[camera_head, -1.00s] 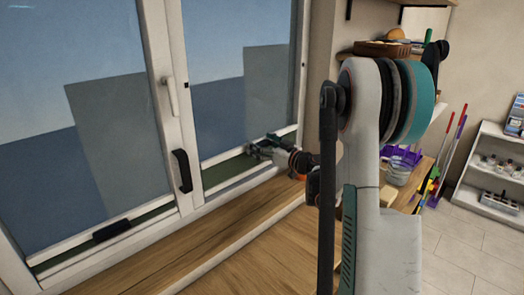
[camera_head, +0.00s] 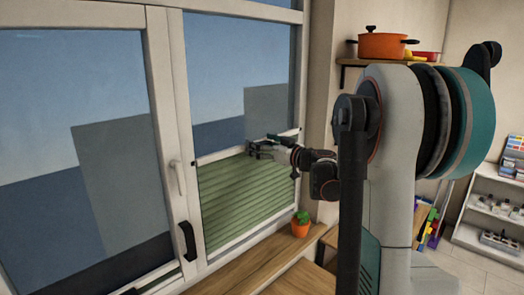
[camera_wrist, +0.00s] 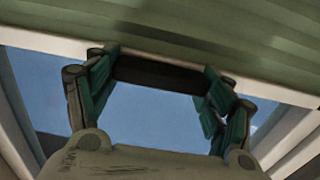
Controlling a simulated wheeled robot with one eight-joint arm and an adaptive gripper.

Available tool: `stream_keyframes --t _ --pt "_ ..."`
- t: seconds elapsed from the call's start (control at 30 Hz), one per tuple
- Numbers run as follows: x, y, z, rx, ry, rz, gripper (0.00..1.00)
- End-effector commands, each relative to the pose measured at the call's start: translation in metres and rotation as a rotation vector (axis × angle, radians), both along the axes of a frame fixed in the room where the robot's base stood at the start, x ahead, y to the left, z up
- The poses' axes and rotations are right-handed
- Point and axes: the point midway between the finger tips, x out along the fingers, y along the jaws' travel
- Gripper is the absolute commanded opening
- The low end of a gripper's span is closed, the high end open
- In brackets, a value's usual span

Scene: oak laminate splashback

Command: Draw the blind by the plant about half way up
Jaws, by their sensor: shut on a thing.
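The green slatted blind (camera_head: 240,195) covers the lower part of the right window, behind the small potted plant (camera_head: 300,224). Its white rail (camera_head: 222,154) runs along the blind's upper edge, a bit below mid-height of the pane, with clear glass above. My gripper (camera_head: 262,150) is at the rail, towards its right end. In the wrist view, the fingers are closed on the ends of the dark handle (camera_wrist: 160,73) on the rail. The green slats also show in the wrist view (camera_wrist: 200,22), with sky beyond the gripper.
The left window (camera_head: 95,100) has a white handle (camera_head: 177,178) and a dark handle (camera_head: 187,241) near its right frame. The wooden sill (camera_head: 240,265) runs below. An orange pot (camera_head: 382,45) stands on a wall shelf to the right. A white shelf unit (camera_head: 490,210) stands far right.

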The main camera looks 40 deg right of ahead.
Motion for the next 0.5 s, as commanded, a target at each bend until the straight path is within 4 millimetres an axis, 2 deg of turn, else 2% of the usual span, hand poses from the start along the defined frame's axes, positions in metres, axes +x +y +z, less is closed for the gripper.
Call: stream_keyframes --t 0.43,0.47,0.5 --pt "0.0005 0.0001 0.0042 0.001 -0.001 0.0 0.32" --pt "0.0005 0.0001 0.0042 0.001 -0.001 0.0 0.81" --pt "0.0005 0.0001 0.0042 0.001 -0.001 0.0 0.9"
